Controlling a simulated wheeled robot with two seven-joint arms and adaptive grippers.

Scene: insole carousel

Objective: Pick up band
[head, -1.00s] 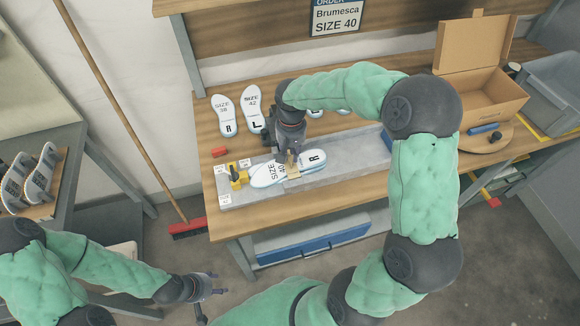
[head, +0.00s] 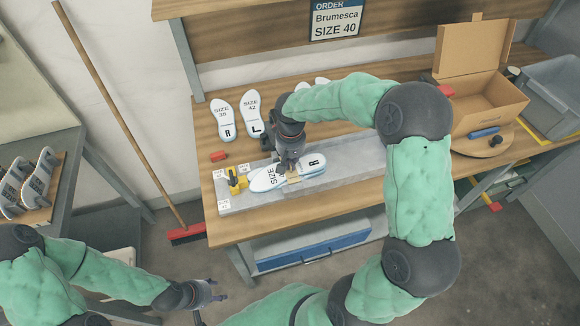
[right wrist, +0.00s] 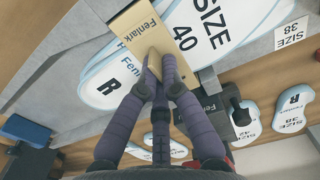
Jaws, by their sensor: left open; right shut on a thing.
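The tan band (head: 294,179), marked Fenlark, lies across the pair of size 40 insoles (head: 312,168) on the grey fixture (head: 355,165). It also shows in the right wrist view (right wrist: 133,27). I cannot tell whether it goes around underneath the insoles. My right gripper (head: 289,167) is over the middle of the insoles. Its fingers (right wrist: 157,68) are shut on the band and cover part of it. My left gripper (head: 211,302) is open and empty, low in front of the bench, away from the band.
A yellow clamp-like part (head: 236,180) is at the fixture's left end. Size 38 (head: 226,120) and size 42 (head: 252,113) insoles lie behind. An open cardboard box (head: 488,92) and a grey bin (head: 550,90) stand on the right. A red block (head: 219,156) lies left.

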